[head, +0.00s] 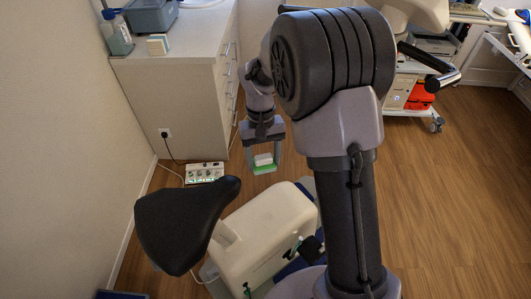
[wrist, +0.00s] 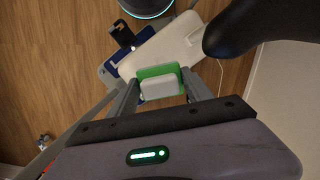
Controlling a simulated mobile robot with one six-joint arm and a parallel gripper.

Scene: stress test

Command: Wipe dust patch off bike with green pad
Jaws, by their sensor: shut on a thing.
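My gripper (head: 263,164) is shut on the green pad (head: 264,170), which has a whitish block as its grip. In the wrist view the pad (wrist: 150,71) sits between the two fingers of my gripper (wrist: 161,85), green face away from the camera. The bike has a cream body (head: 262,232) and a black saddle (head: 186,222). In the wrist view the body (wrist: 165,44) lies beyond the pad and the saddle (wrist: 240,28) is at upper right. The pad appears held above the bike, apart from it. I cannot make out a dust patch.
A white cabinet (head: 180,105) stands behind at left, with a bottle (head: 117,33), a small box (head: 158,44) and a grey case (head: 150,15) on top. A power strip (head: 204,173) lies on the floor at its foot. A trolley (head: 410,92) stands at the back right. Wooden floor at right is clear.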

